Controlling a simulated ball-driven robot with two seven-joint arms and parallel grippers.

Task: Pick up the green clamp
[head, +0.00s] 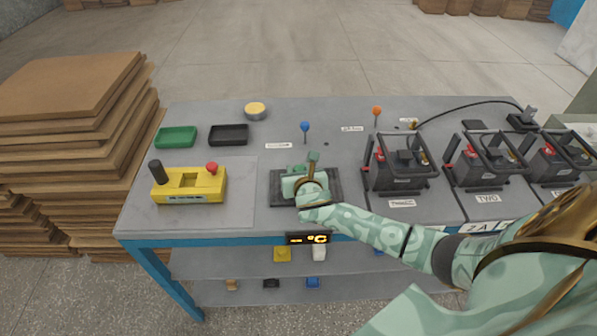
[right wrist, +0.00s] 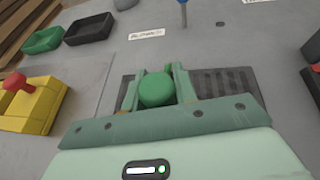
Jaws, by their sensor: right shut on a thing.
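The green clamp (right wrist: 157,89) shows in the right wrist view as a rounded green piece between my right gripper's two fingers (right wrist: 158,84). In the head view my right gripper (head: 307,172) is over the dark ribbed mat (head: 331,178) at the middle of the table, and the gripper hides most of the clamp. The right gripper is shut on the clamp. The dark mat also shows behind the fingers in the right wrist view (right wrist: 220,82). I cannot tell whether the clamp touches the mat. My left gripper is not in view.
A yellow box (head: 188,190) with a red knob and black post stands to the left. A green tray (head: 176,137) and a black tray (head: 229,135) lie behind it. Batteries in black frames (head: 400,170) stand to the right. A blue-topped pin (head: 305,128) stands behind the mat.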

